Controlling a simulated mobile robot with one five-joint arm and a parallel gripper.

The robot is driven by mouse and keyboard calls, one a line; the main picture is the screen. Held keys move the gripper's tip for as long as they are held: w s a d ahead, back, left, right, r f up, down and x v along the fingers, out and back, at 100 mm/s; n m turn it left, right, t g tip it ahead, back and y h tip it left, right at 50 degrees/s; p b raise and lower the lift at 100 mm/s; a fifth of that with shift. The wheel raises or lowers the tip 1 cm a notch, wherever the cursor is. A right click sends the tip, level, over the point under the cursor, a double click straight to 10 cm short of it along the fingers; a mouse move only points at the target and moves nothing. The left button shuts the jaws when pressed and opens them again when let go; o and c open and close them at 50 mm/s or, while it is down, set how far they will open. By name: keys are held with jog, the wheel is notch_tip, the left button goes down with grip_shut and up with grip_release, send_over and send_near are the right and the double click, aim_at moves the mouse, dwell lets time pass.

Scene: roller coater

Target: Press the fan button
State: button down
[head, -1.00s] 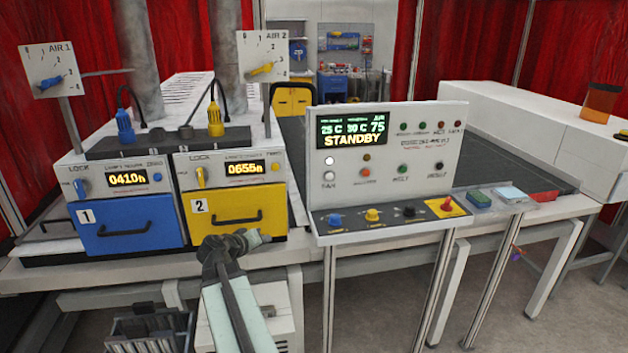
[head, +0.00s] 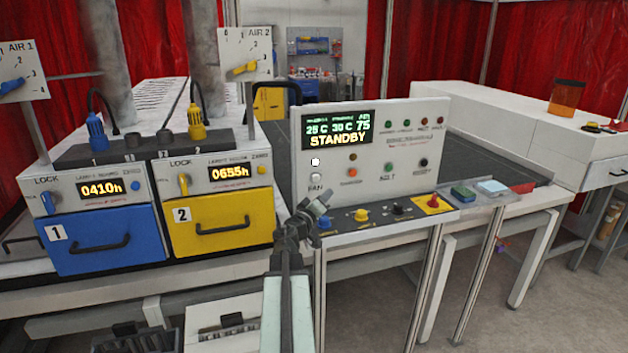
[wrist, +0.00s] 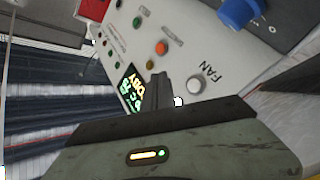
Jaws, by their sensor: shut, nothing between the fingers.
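The white FAN button (head: 315,177) sits at the left side of the control panel (head: 400,155), above its FAN label. In the wrist view the button (wrist: 194,85) shows beside the same label. A lit white lamp (head: 315,162) is just above it; in the wrist view the lamp (wrist: 178,101) is partly covered. My gripper (head: 318,203) is shut and empty, in front of the panel's lower left corner, a little below the button in the head view. In the wrist view its fingertips (wrist: 160,85) point at the panel, left of the button. Contact cannot be told.
The panel's display (head: 337,131) reads STANDBY. A blue knob (head: 324,223), a yellow knob (head: 361,215) and a red button (head: 433,201) are on the sloped ledge below. A blue drawer (head: 100,240) and a yellow drawer (head: 221,222) stand to the left.

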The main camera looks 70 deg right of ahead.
jog(key=w+d, duration=0.5)
jog(key=d, duration=0.1)
jog(key=shift+w+d, duration=0.35)
jog(key=shift+w, duration=0.05)
dwell(1.8)
jog(key=shift+w+d, duration=0.2)
jog(key=shift+d, duration=0.1)
jog(key=shift+w+d, duration=0.3)
jog(key=shift+d, duration=0.05)
dwell(0.6)
jog(key=shift+s+a, duration=0.55)
jog(key=shift+a, duration=0.1)
dwell(0.3)
jog(key=s+a, duration=0.1)
jog(key=a, duration=0.1)
jog(key=s+a, duration=0.2)
dwell(0.4)
